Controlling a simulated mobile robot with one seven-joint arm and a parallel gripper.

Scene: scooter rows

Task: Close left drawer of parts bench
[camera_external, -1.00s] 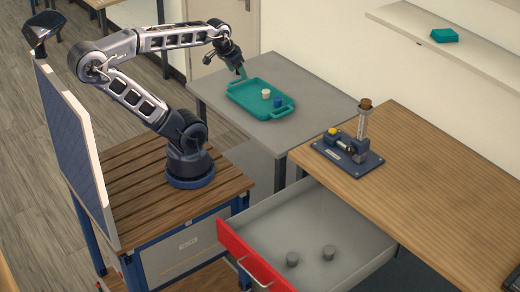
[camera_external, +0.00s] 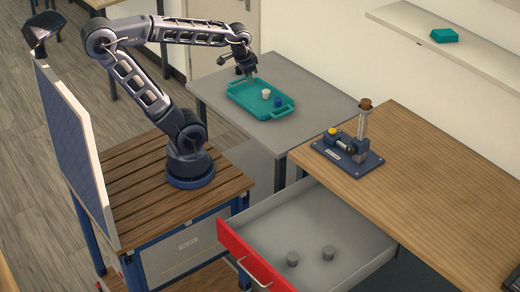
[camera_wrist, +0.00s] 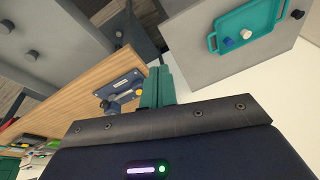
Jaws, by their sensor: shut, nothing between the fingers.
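The left drawer (camera_external: 262,235) of the parts bench (camera_external: 440,170) stands pulled out, with a red front (camera_external: 250,258) and a silver handle (camera_external: 254,272). Two grey round parts (camera_external: 310,256) lie inside it. In the wrist view the drawer (camera_wrist: 50,35) shows at the upper left with dark round parts. My gripper (camera_external: 250,74) is raised above the grey side table, far behind and apart from the drawer. In the wrist view the green fingers (camera_wrist: 157,87) are together and empty.
A teal tray (camera_external: 240,98) with a white and a blue piece sits on the grey table (camera_external: 215,85) below my gripper. A blue fixture (camera_external: 350,160) stands on the bench top. A wall shelf (camera_external: 470,62) holds a teal box (camera_external: 444,35).

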